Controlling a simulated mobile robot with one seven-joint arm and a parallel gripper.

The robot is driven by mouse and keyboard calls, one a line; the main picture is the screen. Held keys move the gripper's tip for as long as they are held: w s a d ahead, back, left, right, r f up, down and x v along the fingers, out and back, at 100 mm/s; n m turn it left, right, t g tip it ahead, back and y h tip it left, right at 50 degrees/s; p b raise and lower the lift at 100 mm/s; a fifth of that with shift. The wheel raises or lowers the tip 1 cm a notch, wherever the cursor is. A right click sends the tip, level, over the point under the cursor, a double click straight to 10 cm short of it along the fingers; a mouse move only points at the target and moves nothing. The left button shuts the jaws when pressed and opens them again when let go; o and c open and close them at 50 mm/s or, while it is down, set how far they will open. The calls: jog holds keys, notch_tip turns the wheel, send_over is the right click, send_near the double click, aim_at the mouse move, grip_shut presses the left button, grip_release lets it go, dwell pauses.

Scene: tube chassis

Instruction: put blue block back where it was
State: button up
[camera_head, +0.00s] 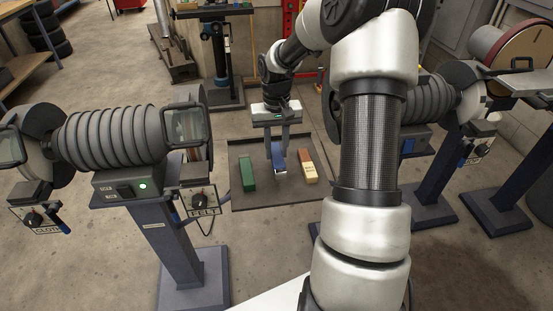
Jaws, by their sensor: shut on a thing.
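The blue block (279,158) is between the fingers of my gripper (277,143), which is shut on it. Block and gripper are over the grey tray-like mat (252,195) in the middle of the view. The block is tilted in the picture. I cannot tell whether it touches the mat. A green block (247,174) lies on the mat to its left. An orange block with a pale, marked end (308,167) lies on the mat to its right. There is a gap on each side of the blue block.
A grinder on a blue pedestal (180,255) stands at the left, with a FELT sign (203,211) near the mat. More machines stand at the right (440,100). A dark stand (221,60) is behind the mat. My arm hides part of the right side.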

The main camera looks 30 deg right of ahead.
aim_at(276, 153)
jog(key=shift+f, duration=1.55)
jog(key=shift+f+b, duration=0.2)
jog(key=shift+b, duration=0.15)
jog(key=o, duration=1.1)
jog(key=shift+c, duration=0.2)
notch_tip(276, 153, up, 12)
jog(key=p, duration=0.2)
jog(key=shift+r, duration=0.2)
